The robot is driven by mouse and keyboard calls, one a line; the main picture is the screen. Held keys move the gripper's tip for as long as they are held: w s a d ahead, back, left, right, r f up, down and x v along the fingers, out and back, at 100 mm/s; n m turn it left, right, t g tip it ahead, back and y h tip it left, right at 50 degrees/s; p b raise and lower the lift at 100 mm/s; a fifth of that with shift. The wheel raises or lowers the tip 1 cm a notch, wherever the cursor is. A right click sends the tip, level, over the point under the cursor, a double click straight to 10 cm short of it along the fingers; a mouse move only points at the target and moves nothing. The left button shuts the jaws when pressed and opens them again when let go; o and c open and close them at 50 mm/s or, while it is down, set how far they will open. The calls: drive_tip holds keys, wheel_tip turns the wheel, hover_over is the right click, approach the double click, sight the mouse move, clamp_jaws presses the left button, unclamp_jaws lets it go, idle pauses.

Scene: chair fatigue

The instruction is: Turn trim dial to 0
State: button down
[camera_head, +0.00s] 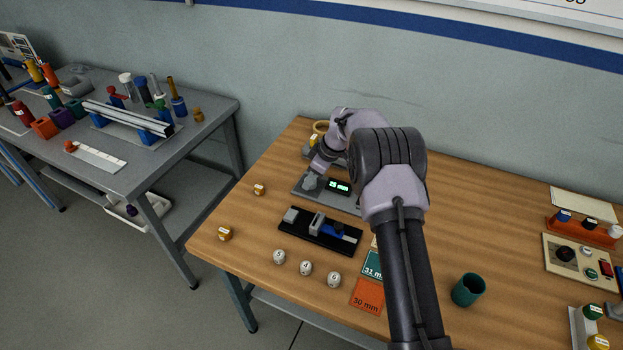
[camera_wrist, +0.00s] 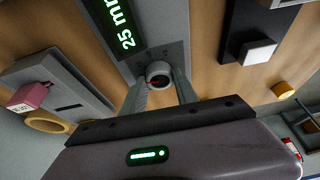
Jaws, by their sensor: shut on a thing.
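The trim dial (camera_wrist: 158,72) is a small round light-grey knob with a dark centre and a red mark, on a grey panel (camera_wrist: 172,52). A display (camera_wrist: 118,22) on the panel reads 25 mm in green; it also shows in the head view (camera_head: 340,187). My gripper (camera_wrist: 160,80) is shut on the dial, one finger on each side. Any scale around the dial is too small to read. In the head view my gripper (camera_head: 311,181) is at the left end of the panel, and the dial is hidden there.
A black fixture (camera_head: 320,232) with grey blocks and a blue part lies in front of the panel.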

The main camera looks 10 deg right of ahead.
drive_tip(key=shift+n+g+p, duration=0.3)
drive_tip(key=shift+n+g, duration=0.1)
drive_tip(key=shift+n, duration=0.6)
drive_tip(key=c, duration=0.9)
unclamp_jaws()
drive_tip(key=shift+c, duration=0.2)
drive_tip(key=shift+r, duration=0.1)
drive_tip(key=p+v, duration=0.5)
drive_tip(key=v, duration=1.2)
drive_tip(key=shift+d+p, duration=0.3)
drive_tip(key=shift+d, duration=0.05)
